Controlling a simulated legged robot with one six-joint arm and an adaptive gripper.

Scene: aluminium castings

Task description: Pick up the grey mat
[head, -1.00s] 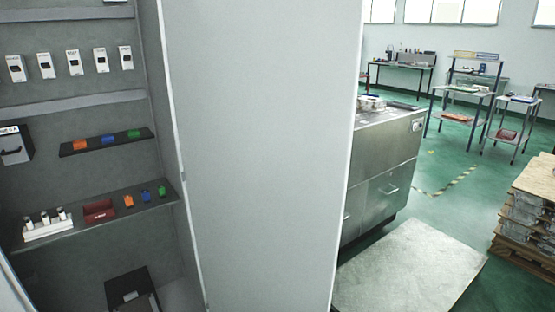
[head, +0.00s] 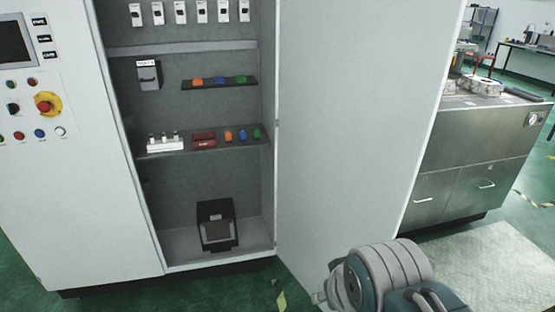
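A pale grey mat (head: 487,262) lies flat on the green floor at the lower right, in front of the steel cabinet. Its right and lower parts run out of the picture or behind my arm. Part of my arm, a ribbed grey and teal joint, shows at the bottom right, in front of the mat's left side in the picture. My gripper itself is not visible, so I cannot see its fingers or how far it is from the mat.
A tall grey electrical cabinet stands open, its door (head: 355,130) swung out on the right. A control panel (head: 35,90) with a red emergency button is on the left. A steel drawer cabinet (head: 470,165) stands behind the mat. Green floor (head: 250,290) is clear at the front.

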